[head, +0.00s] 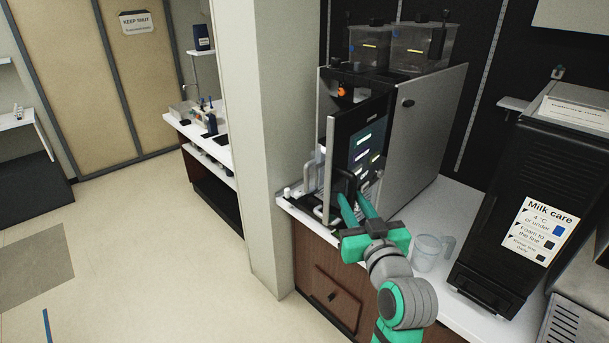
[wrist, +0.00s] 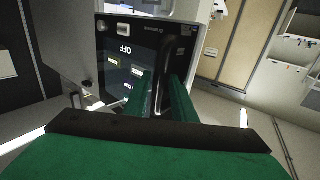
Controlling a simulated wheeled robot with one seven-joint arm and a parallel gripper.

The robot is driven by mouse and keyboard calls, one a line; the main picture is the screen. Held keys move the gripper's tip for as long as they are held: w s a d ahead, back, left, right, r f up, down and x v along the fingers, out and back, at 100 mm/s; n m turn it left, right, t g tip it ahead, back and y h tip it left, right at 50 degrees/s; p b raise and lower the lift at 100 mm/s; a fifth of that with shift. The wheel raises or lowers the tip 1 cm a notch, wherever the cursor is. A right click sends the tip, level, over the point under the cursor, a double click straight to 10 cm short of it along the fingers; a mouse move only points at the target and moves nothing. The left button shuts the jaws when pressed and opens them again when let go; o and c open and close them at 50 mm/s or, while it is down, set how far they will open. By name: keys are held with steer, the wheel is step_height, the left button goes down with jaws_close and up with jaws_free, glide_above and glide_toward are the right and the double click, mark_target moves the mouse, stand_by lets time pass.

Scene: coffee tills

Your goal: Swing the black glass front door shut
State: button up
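The black glass front door (head: 366,150) of the coffee machine stands ajar, swung out from the machine's body. It carries lit labels and a dark bar handle. In the wrist view the door (wrist: 118,50) fills the upper middle, with the handle (wrist: 166,75) near its right edge. My gripper (head: 354,200) is at the lower part of the door, beside the handle. In the wrist view my gripper's two green fingers (wrist: 162,92) are apart, with the handle's lower part between them. Whether either finger touches the handle is hard to tell.
A clear jug (head: 432,252) stands on the white counter (head: 462,210) right of my gripper. A black machine with a milk care sign (head: 538,232) is farther right. A pale pillar (head: 270,140) rises left of the coffee machine. The floor at left is clear.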

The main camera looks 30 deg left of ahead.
mark_target(328, 195)
steer(key=shift+d, duration=0.1)
jaws_close()
steer(key=shift+w+a, duration=0.2)
steer(key=shift+a, duration=1)
steer(key=shift+w+a, duration=0.15)
steer(key=shift+a, duration=1)
steer(key=shift+w+a, duration=0.2)
steer(key=shift+a, duration=1)
steer(key=w+a, duration=0.2)
steer(key=a, duration=0.4)
steer(key=shift+w+a, duration=0.2)
steer(key=shift+w, duration=0.2)
steer(key=shift+a, duration=0.15)
steer(key=s+a+x, duration=0.1)
steer(key=x, duration=0.5)
steer(key=shift+w+a, duration=0.25)
steer(key=shift+w, duration=0.1)
steer(key=shift+o, duration=2.4)
jaws_free()
